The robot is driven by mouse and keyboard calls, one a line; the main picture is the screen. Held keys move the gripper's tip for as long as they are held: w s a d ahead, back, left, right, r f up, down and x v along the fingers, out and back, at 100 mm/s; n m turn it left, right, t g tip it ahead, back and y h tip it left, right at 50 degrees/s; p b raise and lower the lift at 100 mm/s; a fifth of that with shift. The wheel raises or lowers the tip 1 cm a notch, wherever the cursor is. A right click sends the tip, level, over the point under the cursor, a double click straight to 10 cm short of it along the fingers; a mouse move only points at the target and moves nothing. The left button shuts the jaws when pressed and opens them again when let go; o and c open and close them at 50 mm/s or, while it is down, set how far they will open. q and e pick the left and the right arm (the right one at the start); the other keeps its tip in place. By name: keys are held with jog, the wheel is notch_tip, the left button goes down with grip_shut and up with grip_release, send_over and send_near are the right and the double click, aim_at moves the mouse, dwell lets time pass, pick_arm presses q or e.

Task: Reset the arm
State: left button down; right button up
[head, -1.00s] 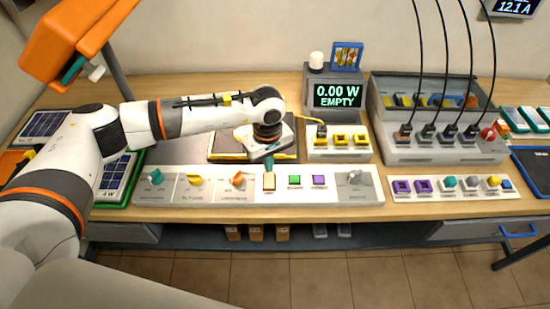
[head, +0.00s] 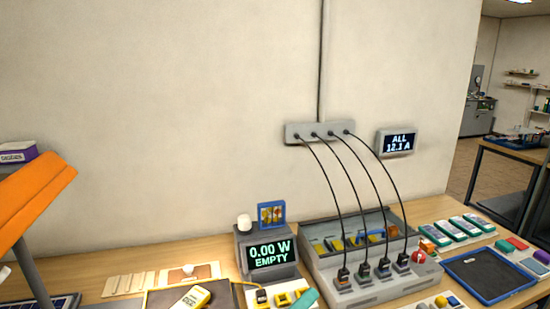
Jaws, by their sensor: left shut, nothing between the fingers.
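The teal fingers of my left gripper (head: 304,299) show at the bottom edge, in front of the yellow sockets of the meter unit. They are shut with nothing held; the rest of the gripper and arm is out of view. My right gripper is not in view. The meter display (head: 269,254) reads 0.00 W EMPTY.
A yellow handheld device (head: 190,298) lies on a dark tray at the bottom left. An orange lamp (head: 35,203) stands at the left. A grey charger box (head: 360,285) has several black cables running up to a wall strip (head: 320,132). A blue-rimmed tray (head: 490,276) lies right.

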pick_arm(q)
jog(key=w+a+f+n+t+y, duration=0.1)
jog(key=a+f+n+t+y, duration=0.15)
jog(key=a+n+y, duration=0.45)
jog(key=w+a+f+n+t+y, duration=0.2)
jog(key=a+n+t+y, duration=0.15)
jog(key=n, duration=0.55)
jog(key=s+a+f+n+g+y, duration=0.4)
jog(key=a+f+n+g+y, duration=0.1)
jog(key=a+f+n+y, duration=0.3)
jog(key=s+a+f+n+g, duration=0.3)
jog(key=s+f+n+g, duration=0.3)
jog(key=s, duration=0.4)
jog(key=s+a+f+n+g, duration=0.45)
jog(key=s+f, duration=0.25)
jog(key=s, duration=0.2)
notch_tip(320, 180, down, 30)
jog(key=s+f+m+g+b, duration=0.1)
jog(key=s+g+b, duration=0.1)
jog(key=s+b, duration=0.1)
jog(key=s+a+f+b, duration=0.1)
jog(key=s+a+f, duration=0.1)
jog(key=s+f, duration=1.3)
jog(key=shift+f+g+h, duration=0.35)
jog(key=shift+f+g, duration=0.05)
jog(key=shift+g, duration=0.05)
jog(key=shift+s+a, duration=0.15)
jog(key=shift+s, duration=0.05)
